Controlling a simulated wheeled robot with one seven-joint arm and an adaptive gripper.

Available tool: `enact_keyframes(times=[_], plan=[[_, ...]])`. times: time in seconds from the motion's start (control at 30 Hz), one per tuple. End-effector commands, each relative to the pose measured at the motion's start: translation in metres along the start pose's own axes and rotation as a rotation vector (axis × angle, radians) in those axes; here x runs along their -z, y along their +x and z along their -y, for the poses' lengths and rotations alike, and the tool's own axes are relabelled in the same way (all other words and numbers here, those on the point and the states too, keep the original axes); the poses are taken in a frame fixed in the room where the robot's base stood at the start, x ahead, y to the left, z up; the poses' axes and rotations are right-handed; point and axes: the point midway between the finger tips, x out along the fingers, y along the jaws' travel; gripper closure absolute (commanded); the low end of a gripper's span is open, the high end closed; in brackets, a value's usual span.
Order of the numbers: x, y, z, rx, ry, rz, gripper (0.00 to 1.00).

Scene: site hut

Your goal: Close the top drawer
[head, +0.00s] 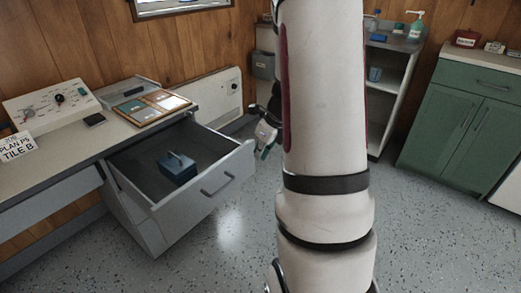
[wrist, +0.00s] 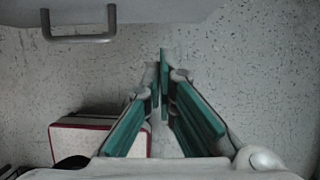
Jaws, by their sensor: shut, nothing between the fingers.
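The top drawer (head: 200,185) of the grey desk unit is pulled far out in the head view. A blue box with a handle (head: 178,168) lies inside it. The drawer's bar handle (head: 217,185) is on its front face. In the wrist view the handle (wrist: 80,38) shows at the upper left, below the drawer front (wrist: 165,10). My gripper (head: 265,140) appears just right of the drawer's front corner in the head view, partly hidden by my arm. In the wrist view my gripper (wrist: 163,75) has its green-padded fingers together and empty, apart from the handle.
The desk top (head: 60,160) carries a control panel (head: 55,107), a sign (head: 17,146) and a tray of coloured cards (head: 150,107). Open shelves (head: 392,85) and a green cabinet (head: 465,125) stand at the right. The speckled floor (head: 225,245) before the drawer is clear.

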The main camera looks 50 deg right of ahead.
Motion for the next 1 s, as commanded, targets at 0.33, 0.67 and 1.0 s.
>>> enact_keyframes(times=[0.33, 0.67, 1.0], plan=[[-0.017, 0.054, 0.000, 0.001, -0.006, 0.001, 1.00], [-0.037, 0.061, 0.000, 0.001, -0.002, 0.001, 1.00], [-0.038, 0.061, 0.000, 0.000, -0.003, 0.000, 1.00]])
